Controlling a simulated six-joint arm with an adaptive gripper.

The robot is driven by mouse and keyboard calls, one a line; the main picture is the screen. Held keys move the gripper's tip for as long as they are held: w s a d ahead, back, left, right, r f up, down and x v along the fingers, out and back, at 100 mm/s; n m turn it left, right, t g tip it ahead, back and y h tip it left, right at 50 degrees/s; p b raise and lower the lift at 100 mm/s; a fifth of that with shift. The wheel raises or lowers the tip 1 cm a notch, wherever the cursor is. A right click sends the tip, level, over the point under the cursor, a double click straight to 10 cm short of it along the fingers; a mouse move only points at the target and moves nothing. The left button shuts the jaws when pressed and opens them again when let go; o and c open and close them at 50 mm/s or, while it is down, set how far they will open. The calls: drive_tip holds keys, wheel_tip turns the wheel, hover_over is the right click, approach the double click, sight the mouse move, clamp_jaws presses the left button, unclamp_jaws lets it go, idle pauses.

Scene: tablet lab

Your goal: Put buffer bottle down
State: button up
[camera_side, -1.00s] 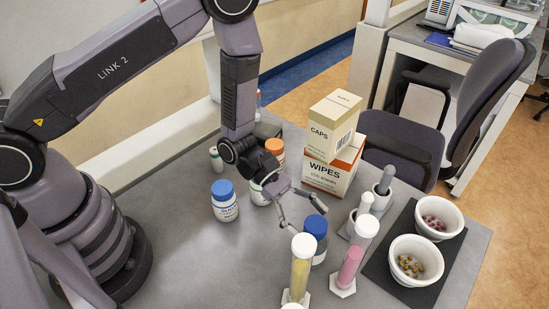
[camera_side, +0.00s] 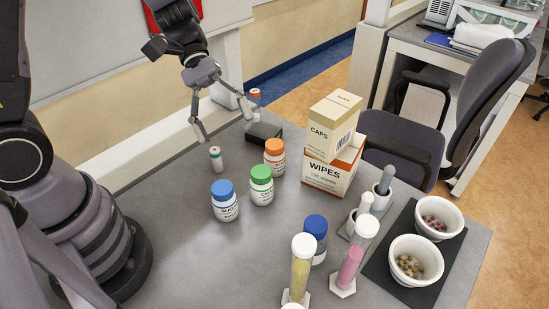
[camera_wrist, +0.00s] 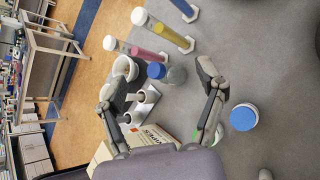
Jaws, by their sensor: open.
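A clear bottle with a blue cap (camera_side: 315,240) stands upright on the grey table, behind the capped tubes; it also shows in the wrist view (camera_wrist: 172,74). A white bottle with a blue cap (camera_side: 225,208) stands further left, and it shows from above in the wrist view (camera_wrist: 244,117). I cannot read which one is the buffer bottle. My gripper (camera_side: 226,127) is open and empty, raised at the back left of the table. It is well apart from both bottles. In the wrist view its spread fingers (camera_wrist: 155,84) hold nothing.
Green-capped (camera_side: 261,190) and orange-capped (camera_side: 274,155) bottles stand mid-table. A small vial (camera_side: 216,160) and a black block (camera_side: 263,137) are near my gripper. A CAPS box (camera_side: 331,122) sits on a WIPES box (camera_side: 330,174). Tubes (camera_side: 352,262) and bowls (camera_side: 418,260) stand right. The table's left front is clear.

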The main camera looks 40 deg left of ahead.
drive_tip(key=s+a+r+m+t+y, duration=0.4)
drive_tip(key=s+a+r+y, duration=0.1)
drive_tip(key=a+r, duration=0.1)
drive_tip(key=s+a+r+m+t+y, duration=0.4)
drive_tip(key=s+a+r+y, duration=0.1)
drive_tip(key=a, duration=0.4)
drive_tip(key=shift+a+r, duration=0.3)
drive_tip(key=shift+r, duration=0.4)
